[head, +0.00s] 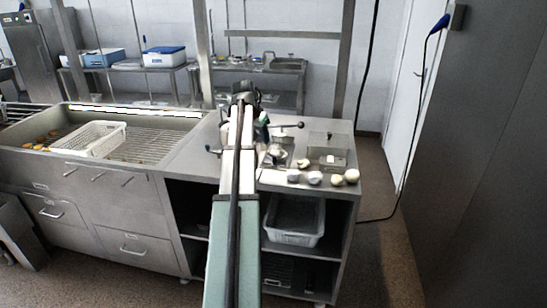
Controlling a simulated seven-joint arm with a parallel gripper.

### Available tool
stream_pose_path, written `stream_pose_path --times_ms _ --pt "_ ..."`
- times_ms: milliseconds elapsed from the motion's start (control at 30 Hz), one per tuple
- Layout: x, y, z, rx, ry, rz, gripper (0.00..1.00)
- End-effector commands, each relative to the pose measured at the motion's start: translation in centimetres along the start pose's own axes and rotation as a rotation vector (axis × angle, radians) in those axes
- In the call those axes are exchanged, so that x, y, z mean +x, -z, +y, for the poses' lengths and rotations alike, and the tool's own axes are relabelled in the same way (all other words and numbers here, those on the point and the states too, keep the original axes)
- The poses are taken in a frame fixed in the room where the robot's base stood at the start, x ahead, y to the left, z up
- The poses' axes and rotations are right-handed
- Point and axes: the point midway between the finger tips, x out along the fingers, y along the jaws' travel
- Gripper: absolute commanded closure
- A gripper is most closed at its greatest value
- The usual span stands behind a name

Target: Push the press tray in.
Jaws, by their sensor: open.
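A metal press (281,141) with a dark-knobbed lever stands on the steel counter, just right of my arm. A clear box-like part (328,146) is beside it on the right. I cannot make out clearly which part is the press tray; my arm hides some of this area. My arm reaches forward over the counter from the bottom of the head view. My gripper (246,97) is at its far end, small and partly hidden, and open. I see nothing held in it. I cannot tell whether it touches the press.
Several pale round pieces (315,178) lie along the counter's front edge. A white perforated basket (92,139) sits in the sink at left. A white bin (294,221) is on the shelf below the counter. Boxes (164,57) stand on a back table.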

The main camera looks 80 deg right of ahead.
Motion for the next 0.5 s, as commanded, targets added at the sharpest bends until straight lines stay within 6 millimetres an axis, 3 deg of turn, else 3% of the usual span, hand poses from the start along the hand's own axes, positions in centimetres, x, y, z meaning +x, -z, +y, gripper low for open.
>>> stream_pose_path --times_ms 100,233,500 --pt "-0.5 1.4 1.5 0.033 -0.009 0.007 0.54" --pt "-0.2 1.8 1.9 0.042 -0.012 0.008 0.54" --pt "3.3 1.7 1.9 0.041 -0.012 0.006 0.54"
